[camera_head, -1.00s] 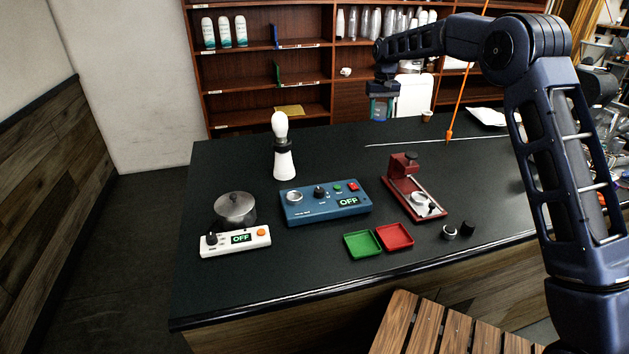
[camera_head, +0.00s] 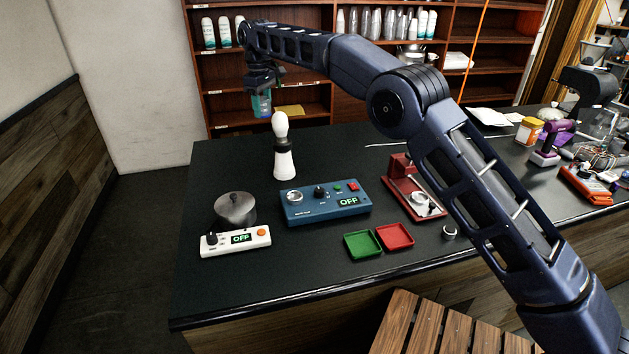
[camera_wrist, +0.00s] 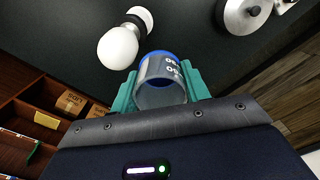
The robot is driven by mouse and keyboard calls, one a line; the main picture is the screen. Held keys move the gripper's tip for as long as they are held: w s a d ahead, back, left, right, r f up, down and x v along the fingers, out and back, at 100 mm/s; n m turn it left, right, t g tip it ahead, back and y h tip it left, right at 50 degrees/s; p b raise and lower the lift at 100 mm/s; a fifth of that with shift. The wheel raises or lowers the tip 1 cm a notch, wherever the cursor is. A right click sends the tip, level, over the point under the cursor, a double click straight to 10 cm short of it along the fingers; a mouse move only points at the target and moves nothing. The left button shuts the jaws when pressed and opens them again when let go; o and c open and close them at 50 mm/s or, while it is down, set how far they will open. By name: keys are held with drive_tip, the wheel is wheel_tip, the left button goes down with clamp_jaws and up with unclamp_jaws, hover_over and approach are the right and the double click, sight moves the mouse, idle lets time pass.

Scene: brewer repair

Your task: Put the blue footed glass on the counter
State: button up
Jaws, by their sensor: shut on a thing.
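The blue footed glass (camera_wrist: 162,84) is clear with a blue end and pale lettering. In the wrist view my gripper (camera_wrist: 162,90) has its teal fingers shut on the glass, one on each side. In the head view my gripper (camera_head: 262,100) holds the glass (camera_head: 261,107) up in front of the shelf, by the counter's far left part. The dark counter (camera_head: 235,160) spreads below and in front of it. The fingers hide part of the glass.
A white and black bulb-topped device (camera_head: 284,160) stands on the counter near the glass. A lidded pot (camera_head: 235,208), a white scale (camera_head: 235,241) and a blue control box (camera_head: 325,203) stand nearer. The counter's back left part is bare. The shelf (camera_head: 225,103) is behind.

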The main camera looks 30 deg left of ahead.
sight(242, 179)
drive_tip(key=shift+s+a+f+n, duration=0.8)
drive_tip(key=shift+a+f+n, duration=1)
drive_tip(key=shift+f, duration=2.4)
drive_tip(key=shift+s+a+f+n, duration=0.75)
drive_tip(key=shift+a+f+n, duration=1.05)
drive_tip(key=shift+f, duration=2.35)
drive_tip(key=shift+s+a+f+n, duration=1)
drive_tip(key=shift+f+n, duration=1.4)
drive_tip(key=shift+f, duration=1.8)
drive_tip(key=shift+w+a+f, duration=0.1)
drive_tip(key=shift+w+a, duration=0.05)
drive_tip(key=shift+w, duration=0.05)
drive_tip(key=o, duration=1)
drive_tip(key=shift+r, duration=3.85)
